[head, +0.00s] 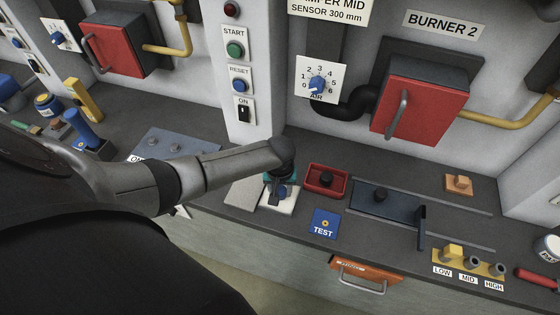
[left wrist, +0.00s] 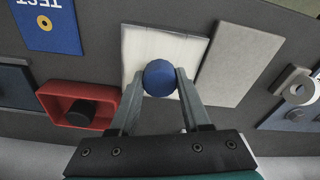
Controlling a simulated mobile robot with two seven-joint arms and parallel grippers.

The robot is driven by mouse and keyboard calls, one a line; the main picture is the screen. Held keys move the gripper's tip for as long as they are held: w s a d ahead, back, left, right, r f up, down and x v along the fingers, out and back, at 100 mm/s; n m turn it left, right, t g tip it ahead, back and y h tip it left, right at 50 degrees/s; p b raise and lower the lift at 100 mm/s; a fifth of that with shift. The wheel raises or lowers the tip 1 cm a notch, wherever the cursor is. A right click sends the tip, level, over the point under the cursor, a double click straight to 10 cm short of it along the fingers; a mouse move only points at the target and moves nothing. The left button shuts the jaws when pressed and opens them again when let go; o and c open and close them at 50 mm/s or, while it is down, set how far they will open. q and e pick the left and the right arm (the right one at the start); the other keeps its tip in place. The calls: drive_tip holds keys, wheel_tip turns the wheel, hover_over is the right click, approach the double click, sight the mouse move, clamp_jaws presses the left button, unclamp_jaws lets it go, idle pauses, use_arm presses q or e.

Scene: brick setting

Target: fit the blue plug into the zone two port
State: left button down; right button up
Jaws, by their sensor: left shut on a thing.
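My left gripper (head: 281,192) reaches down over a white plate (head: 270,206) on the grey counter. Its two grey fingers (left wrist: 160,88) are shut on a round blue knob, which I take for the blue plug (left wrist: 159,78). The plug also shows as a small blue patch in the head view (head: 283,191). It is above or on the white plate (left wrist: 140,45); its lower end is hidden, so I cannot tell whether it touches. No port labelled zone two is readable. My right gripper is not in view.
A red tray (head: 342,191) with a black knob stands just right of the gripper. A blue TEST card (head: 324,223) lies nearer the front edge. A grey plate (left wrist: 239,65) adjoins the white one.

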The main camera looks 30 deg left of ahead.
sight(280, 189)
use_arm(q)
drive_tip(key=shift+p, duration=0.3)
idle(0.5)
unclamp_jaws()
idle(0.5)
wheel_tip(280, 189, up, 3)
drive_tip(key=p, duration=0.3)
drive_tip(key=shift+r, duration=0.15)
drive_tip(key=shift+r+p, duration=0.85)
drive_tip(key=shift+r, duration=0.5)
